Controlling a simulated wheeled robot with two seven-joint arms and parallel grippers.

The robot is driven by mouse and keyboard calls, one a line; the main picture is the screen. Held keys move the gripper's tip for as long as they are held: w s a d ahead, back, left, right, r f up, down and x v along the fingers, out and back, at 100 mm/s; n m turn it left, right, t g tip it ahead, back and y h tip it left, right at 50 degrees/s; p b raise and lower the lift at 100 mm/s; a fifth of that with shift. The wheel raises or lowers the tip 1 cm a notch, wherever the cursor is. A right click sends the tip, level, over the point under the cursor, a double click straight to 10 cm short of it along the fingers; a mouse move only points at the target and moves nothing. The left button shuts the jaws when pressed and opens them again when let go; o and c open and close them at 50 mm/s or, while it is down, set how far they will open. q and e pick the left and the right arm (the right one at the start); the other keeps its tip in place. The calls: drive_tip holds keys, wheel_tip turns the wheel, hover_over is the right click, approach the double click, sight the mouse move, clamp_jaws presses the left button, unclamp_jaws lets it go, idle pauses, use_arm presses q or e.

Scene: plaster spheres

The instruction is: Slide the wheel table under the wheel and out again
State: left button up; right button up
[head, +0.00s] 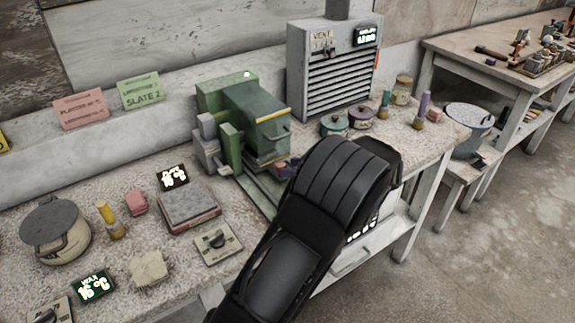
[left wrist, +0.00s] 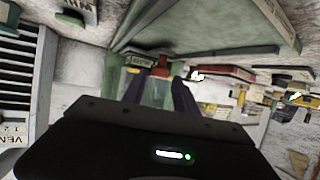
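The green wheel machine (head: 243,112) stands on the workbench in the head view, with a yellow-edged front and a handle. A flat green base (head: 255,192) extends forward at its foot; I cannot tell which part is the wheel table. The wheel itself is not clearly visible. My left arm reaches in front of the machine and hides much of this area and my left gripper. In the left wrist view, my left gripper (left wrist: 160,84) has its two dark fingers apart. A small red part (left wrist: 160,66) shows between or just beyond their tips; contact is unclear. My right gripper is out of view.
A grey louvred vent unit (head: 335,68) stands behind right, with lidded pots (head: 334,124) before it. A scale (head: 188,205), a lidded pot (head: 55,232) and a dial plate (head: 218,243) occupy the bench left of my arm. A bucket (head: 470,125) stands right.

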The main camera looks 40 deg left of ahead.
use_arm(q)
drive_tip(key=shift+x, duration=1.4)
clamp_jaws()
idle(0.4)
